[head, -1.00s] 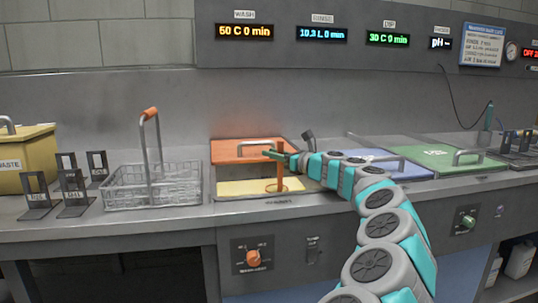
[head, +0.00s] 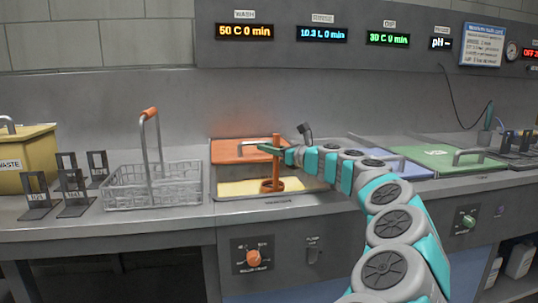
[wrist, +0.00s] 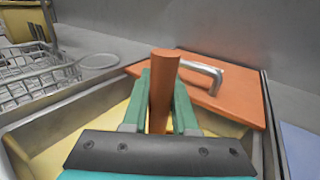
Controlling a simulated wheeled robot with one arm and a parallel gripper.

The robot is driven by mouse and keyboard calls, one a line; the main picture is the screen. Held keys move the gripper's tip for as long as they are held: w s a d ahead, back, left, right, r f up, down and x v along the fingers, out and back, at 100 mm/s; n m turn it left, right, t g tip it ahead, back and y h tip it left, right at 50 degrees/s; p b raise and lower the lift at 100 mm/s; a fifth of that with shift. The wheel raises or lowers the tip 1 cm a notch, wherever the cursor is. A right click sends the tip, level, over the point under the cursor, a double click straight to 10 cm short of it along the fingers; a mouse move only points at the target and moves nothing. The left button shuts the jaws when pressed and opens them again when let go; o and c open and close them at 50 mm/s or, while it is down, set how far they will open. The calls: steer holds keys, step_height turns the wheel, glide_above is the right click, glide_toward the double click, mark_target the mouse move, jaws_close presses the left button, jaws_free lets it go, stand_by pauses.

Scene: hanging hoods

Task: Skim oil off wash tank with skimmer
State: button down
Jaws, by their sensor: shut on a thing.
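The wash tank (head: 222,197) is set in the counter, with pale yellow liquid (head: 235,187) showing at its front. Its orange lid (head: 225,152) covers the back part. My gripper (head: 268,148) is over the tank, shut on the orange handle of the skimmer (head: 276,165). The skimmer stands roughly upright, with its ring end low at the yellow surface. I cannot tell how deep the ring sits. In the wrist view, the handle (wrist: 165,65) rises between my green fingers (wrist: 160,95), which hide the ring. The orange lid (wrist: 225,95) is behind it.
A wire basket (head: 185,186) with a raised handle stands left of the tank. Black labelled stands (head: 72,190) and a yellow waste bin (head: 38,145) are farther left. Blue (head: 405,168) and green (head: 440,160) lids lie to the right. A control knob (head: 253,258) is below the tank.

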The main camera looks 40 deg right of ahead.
step_height(320, 180, up, 11)
stand_by(0.9)
steer(key=shift+r, duration=0.15)
stand_by(0.5)
